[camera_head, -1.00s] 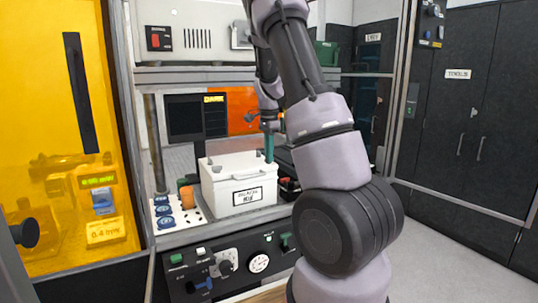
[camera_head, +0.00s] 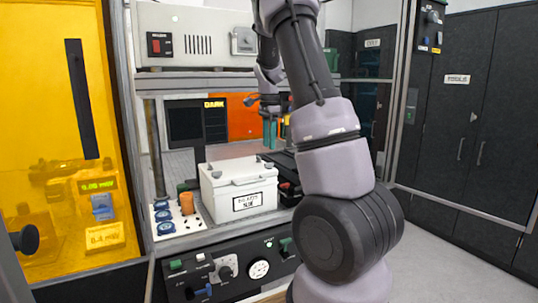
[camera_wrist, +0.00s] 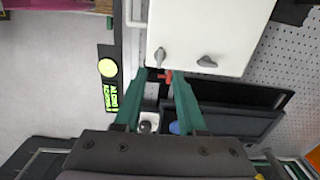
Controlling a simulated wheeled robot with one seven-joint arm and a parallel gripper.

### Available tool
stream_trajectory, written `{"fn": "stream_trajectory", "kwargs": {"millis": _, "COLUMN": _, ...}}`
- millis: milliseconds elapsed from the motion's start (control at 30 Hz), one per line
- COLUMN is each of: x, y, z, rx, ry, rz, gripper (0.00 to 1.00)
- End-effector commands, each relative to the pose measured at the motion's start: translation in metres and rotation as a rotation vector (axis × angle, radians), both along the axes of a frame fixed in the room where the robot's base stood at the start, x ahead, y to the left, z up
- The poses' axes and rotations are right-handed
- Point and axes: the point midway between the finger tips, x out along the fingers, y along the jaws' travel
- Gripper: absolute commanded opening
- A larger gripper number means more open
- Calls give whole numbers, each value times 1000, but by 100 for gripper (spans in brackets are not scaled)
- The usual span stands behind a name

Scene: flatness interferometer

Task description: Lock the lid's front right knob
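The white box (camera_head: 240,205), with a dark-framed label on its front, stands on the bench in the head view with its white lid (camera_head: 235,172) on. In the wrist view the lid (camera_wrist: 215,25) shows two grey knobs along its near edge. The front right knob (camera_wrist: 160,56) lies lengthwise up the picture, by the lid's corner. The other knob (camera_wrist: 207,62) lies across it. My gripper (camera_wrist: 159,74) is open, with green fingers apart and nothing between them on the lid. In the head view my gripper (camera_head: 270,147) hangs above the lid's right rear side, clear of it.
A white rack (camera_head: 180,225) with blue pieces and an orange cup (camera_head: 187,203) stand left of the box. Black trays (camera_wrist: 230,110) lie beside the box. Below is a control panel (camera_head: 225,270) with a gauge. A metal shelf is overhead.

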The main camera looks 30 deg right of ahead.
Motion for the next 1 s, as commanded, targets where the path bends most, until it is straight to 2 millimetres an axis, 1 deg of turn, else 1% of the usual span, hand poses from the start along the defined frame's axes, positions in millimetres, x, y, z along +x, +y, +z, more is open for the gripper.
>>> {"fn": "stream_trajectory", "kwargs": {"millis": 33, "x": 1, "y": 0, "z": 11, "rx": -2, "ry": -4, "rz": 1, "gripper": 40}}
{"fn": "stream_trajectory", "kwargs": {"millis": 100, "x": 0, "y": 0, "z": 21, "rx": -1, "ry": -3, "rz": 1, "gripper": 40}}
{"fn": "stream_trajectory", "kwargs": {"millis": 233, "x": 0, "y": 0, "z": 35, "rx": 0, "ry": -1, "rz": 0, "gripper": 40}}
{"fn": "stream_trajectory", "kwargs": {"millis": 400, "x": 0, "y": 0, "z": 40, "rx": -1, "ry": 0, "rz": 1, "gripper": 40}}
{"fn": "stream_trajectory", "kwargs": {"millis": 833, "x": -1, "y": 0, "z": 40, "rx": 1, "ry": -2, "rz": 3, "gripper": 40}}
{"fn": "stream_trajectory", "kwargs": {"millis": 933, "x": -7, "y": 5, "z": 47, "rx": 16, "ry": -22, "rz": 31, "gripper": 40}}
{"fn": "stream_trajectory", "kwargs": {"millis": 1000, "x": -18, "y": 12, "z": 57, "rx": 39, "ry": -52, "rz": 76, "gripper": 40}}
